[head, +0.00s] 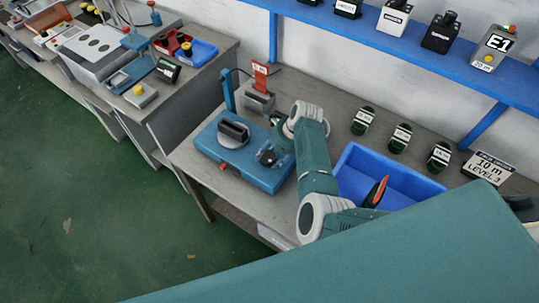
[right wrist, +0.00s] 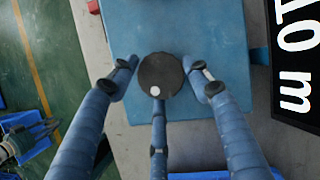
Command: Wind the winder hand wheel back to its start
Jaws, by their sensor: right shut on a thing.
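The blue winder (head: 208,142) stands on the grey bench, with a black spool-like part (head: 233,130) on its top. The hand wheel (right wrist: 160,72), a dark round disc with a white dot near its lower edge, is on the winder's blue top in the right wrist view. My right gripper (right wrist: 161,78) is shut on this wheel, two fingers at its sides and one below it.
A blue bin (head: 385,180) with a red-and-black tool stands right of the arm. Several dark green labelled items (head: 398,138) lie behind it. A red tag stand (head: 261,77) is behind the winder. A "10 m LEVEL 3" sign (head: 487,170) stands farther right.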

